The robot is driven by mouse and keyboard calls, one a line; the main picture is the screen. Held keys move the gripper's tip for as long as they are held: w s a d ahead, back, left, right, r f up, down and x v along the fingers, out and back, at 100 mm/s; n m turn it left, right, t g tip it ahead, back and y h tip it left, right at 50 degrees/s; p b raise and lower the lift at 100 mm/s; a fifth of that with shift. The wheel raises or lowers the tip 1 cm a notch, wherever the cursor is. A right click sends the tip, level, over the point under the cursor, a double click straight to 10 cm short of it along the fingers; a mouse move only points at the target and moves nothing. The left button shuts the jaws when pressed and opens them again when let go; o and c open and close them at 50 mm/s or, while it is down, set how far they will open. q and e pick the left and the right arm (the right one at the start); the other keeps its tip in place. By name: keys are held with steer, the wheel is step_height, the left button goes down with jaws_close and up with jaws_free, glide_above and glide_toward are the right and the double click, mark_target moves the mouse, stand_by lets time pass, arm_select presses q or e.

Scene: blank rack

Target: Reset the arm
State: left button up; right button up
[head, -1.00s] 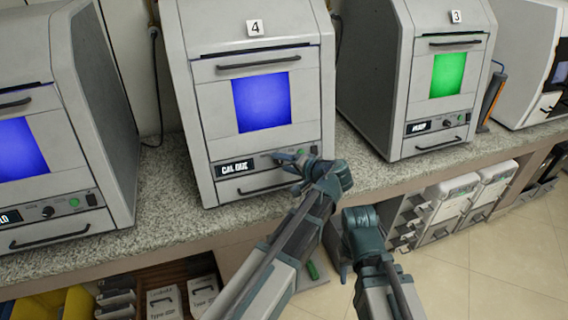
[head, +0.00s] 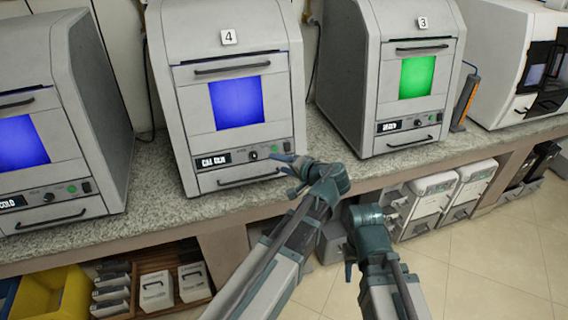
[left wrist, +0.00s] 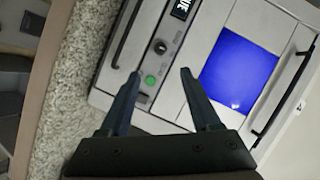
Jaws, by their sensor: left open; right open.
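My left gripper (head: 291,165) is in front of the lower panel of the machine marked 4 (head: 183,101), near its knob and green button. In the left wrist view the left gripper (left wrist: 157,88) has its two fingers spread apart with nothing between them. The machine's blue window (left wrist: 238,67) and its green button (left wrist: 150,80) show beyond the fingers. My right gripper (head: 349,262) hangs low in front of the counter, to the right of the left forearm. It is empty, and its fingers are partly hidden.
The machine marked 3 (head: 350,75) with a green window stands on the speckled counter (head: 150,222) to the right. Another blue-windowed machine (head: 60,130) is at the left. Below the counter are light boxes (head: 432,205) and a yellow bin (head: 52,292). Tiled floor is clear at lower right.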

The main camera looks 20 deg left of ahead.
arm_select(q)
steer(key=shift+a, duration=0.1)
steer(key=s+d+f+g+h, duration=0.2)
steer(key=s+d+f+h, duration=0.1)
steer(key=s+d, duration=0.2)
steer(key=s+d+f+m+g+h+p, duration=0.1)
steer(key=s+d+f+g+h, duration=0.2)
steer(key=s, duration=0.6)
steer(key=s+d+f+g+h, duration=0.2)
steer(key=s+d+f+h, duration=0.2)
steer(key=s+d, duration=0.3)
steer(key=shift+s+f+m+p, duration=0.35)
steer(key=shift+f+m+p, duration=0.05)
steer(key=shift+f, duration=0.3)
steer(key=shift+c, duration=0.3)
